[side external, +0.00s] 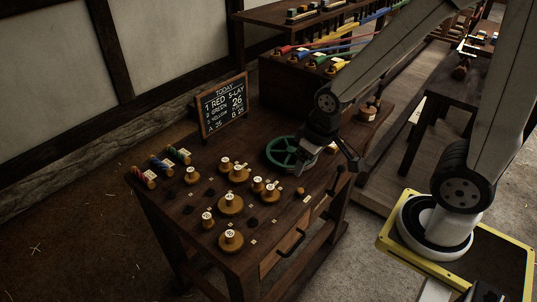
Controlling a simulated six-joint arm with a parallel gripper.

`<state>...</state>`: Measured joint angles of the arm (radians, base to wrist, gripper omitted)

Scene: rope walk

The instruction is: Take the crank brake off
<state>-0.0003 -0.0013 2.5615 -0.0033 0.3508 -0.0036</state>
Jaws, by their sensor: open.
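A green spoked handwheel (286,154) lies at the back right part of the dark wooden workbench (202,171). I take it for the crank. My gripper (343,160) is open, beside the wheel on its right, over the bench's right edge. My wrist hides part of the wheel's right side. A pale small part (331,148) shows between the wheel and my gripper. I cannot tell whether it is the crank brake, and I cannot make out the brake elsewhere. Nothing shows held in the jaws.
Several wooden pegs with numbered tops (231,203) stand on the bench's front half. Coloured spools (178,155) lie at its left edge. A chalkboard (223,106) stands at the back. Coloured ropes (325,50) run behind. A drawer handle (291,243) sticks out in front.

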